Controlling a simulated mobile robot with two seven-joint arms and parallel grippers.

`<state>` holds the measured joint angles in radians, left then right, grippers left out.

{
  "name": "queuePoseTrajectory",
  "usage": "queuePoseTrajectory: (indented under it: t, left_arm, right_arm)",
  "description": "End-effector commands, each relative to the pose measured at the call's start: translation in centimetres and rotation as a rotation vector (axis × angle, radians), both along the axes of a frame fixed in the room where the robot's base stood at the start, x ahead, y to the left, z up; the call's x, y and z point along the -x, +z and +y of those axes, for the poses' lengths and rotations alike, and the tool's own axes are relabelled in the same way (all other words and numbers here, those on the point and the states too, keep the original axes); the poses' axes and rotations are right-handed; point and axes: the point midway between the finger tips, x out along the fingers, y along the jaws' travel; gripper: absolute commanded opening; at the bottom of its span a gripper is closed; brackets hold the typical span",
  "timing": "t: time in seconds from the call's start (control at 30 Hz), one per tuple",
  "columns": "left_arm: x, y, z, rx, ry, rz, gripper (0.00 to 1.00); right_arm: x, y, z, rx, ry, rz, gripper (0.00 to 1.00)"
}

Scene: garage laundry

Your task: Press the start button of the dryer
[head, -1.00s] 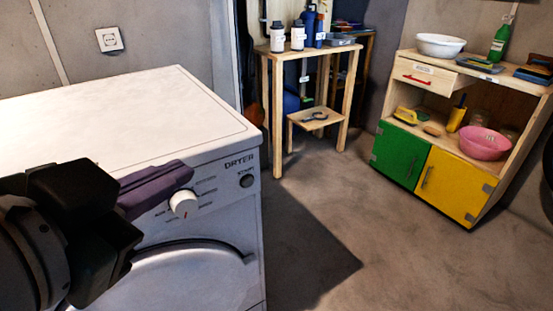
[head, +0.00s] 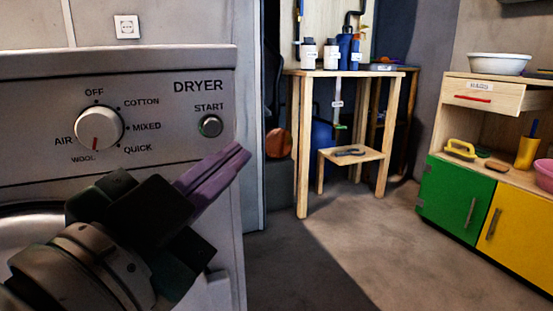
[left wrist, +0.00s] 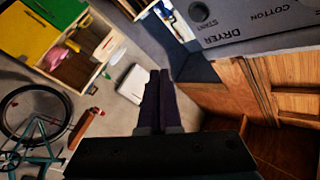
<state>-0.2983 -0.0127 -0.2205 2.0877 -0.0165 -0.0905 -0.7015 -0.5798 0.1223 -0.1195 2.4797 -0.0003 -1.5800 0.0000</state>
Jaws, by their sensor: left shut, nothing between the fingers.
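The dryer (head: 190,165) stands at the left in the head view, its front panel facing me. My right gripper is not in view.
A wooden table (head: 345,73) with bottles stands behind, right of the dryer. A wooden cabinet with a green door (head: 452,197) and a yellow door (head: 510,238) stands at the right. The concrete floor (head: 345,250) between is clear.

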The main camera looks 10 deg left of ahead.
Motion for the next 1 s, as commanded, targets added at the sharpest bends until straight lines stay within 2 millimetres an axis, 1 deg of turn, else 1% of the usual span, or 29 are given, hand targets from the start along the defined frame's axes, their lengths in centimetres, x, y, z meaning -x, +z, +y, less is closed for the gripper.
queuePoseTrajectory:
  t: [0.03, 0.4, 0.53, 0.67, 0.9, 1.0]
  left_arm:
    - [0.0, -0.4, 0.0, -0.001, 0.000, -0.005, 0.00]
    - [0.0, -0.2, 0.0, -0.001, 0.000, -0.009, 0.00]
    - [-0.4, -0.3, 0.2, -0.003, -0.001, -0.010, 0.00]
    - [-1.5, -0.4, 0.9, -0.004, 0.000, -0.013, 0.00]
    - [-4.4, -0.5, 2.9, -0.005, 0.000, -0.012, 0.00]
    - [-5.4, -0.3, 3.6, -0.005, 0.000, -0.011, 0.00]
  right_arm:
    - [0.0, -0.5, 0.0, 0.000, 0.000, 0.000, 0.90]
    - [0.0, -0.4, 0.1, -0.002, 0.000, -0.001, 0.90]
    - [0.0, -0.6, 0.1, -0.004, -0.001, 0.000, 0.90]
    - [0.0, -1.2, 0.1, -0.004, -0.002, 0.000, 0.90]
    - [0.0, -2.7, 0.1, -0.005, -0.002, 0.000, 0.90]
    - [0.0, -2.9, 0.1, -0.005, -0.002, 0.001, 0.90]
